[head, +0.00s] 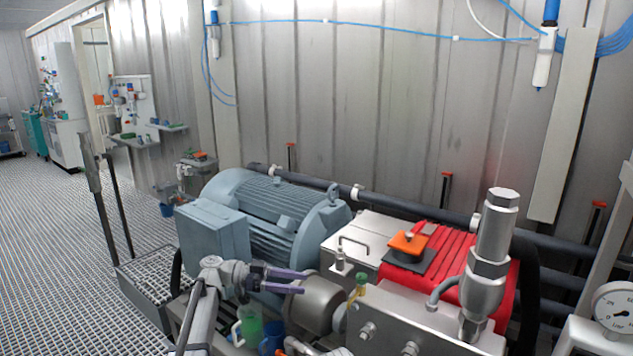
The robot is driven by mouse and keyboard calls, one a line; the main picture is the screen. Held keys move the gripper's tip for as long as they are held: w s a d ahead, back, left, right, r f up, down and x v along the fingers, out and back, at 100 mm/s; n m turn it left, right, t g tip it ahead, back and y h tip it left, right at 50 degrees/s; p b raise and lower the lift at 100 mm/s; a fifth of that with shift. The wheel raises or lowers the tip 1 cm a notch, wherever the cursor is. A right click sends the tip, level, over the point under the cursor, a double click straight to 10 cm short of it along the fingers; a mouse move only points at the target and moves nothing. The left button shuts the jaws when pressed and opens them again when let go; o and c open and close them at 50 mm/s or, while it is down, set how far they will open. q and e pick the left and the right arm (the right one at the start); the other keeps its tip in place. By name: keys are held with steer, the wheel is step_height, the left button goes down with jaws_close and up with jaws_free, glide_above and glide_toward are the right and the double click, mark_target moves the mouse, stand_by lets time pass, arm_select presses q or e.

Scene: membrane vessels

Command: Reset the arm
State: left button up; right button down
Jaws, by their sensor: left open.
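My left arm comes in from the bottom left, in front of the pump set. My left gripper (304,282) has two purple fingers that stand apart, with nothing seen between them. The fingertips point right, in front of the blue-grey motor (285,220) and close to the grey cylindrical coupling housing (318,304). I cannot tell whether they touch it. A green cup (250,326) and a blue cup (271,344) show below the gripper.
A tall metal fitting (490,255) stands at the right, with a pressure gauge (613,306) beyond. Dark pipes run behind. The grated floor (60,250) at the left is clear.

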arm_select(q)
steer(key=s+d+f+n+y+p, duration=0.1)
steer(key=s+d+n+y+p, duration=0.15)
steer(key=s, duration=0.25)
steer(key=s+d+f+n+g+y+p, duration=0.1)
steer(key=s+d+n+y+p, duration=0.1)
steer(key=s+y+p, duration=0.3)
steer(key=s+d+f+n+y+p, duration=0.1)
steer(key=s+d+n+p, duration=0.2)
steer(key=s, duration=0.3)
steer(key=s+a+r+n+t+y+p, duration=0.2)
steer(key=s+a+n+y+p, duration=0.4)
steer(key=s, duration=0.5)
steer(key=a+y+p, duration=0.2)
steer(key=y, duration=0.1)
steer(key=shift+s+r+y, duration=0.15)
steer(key=shift+s+y, duration=0.1)
steer(key=shift+y, duration=0.1)
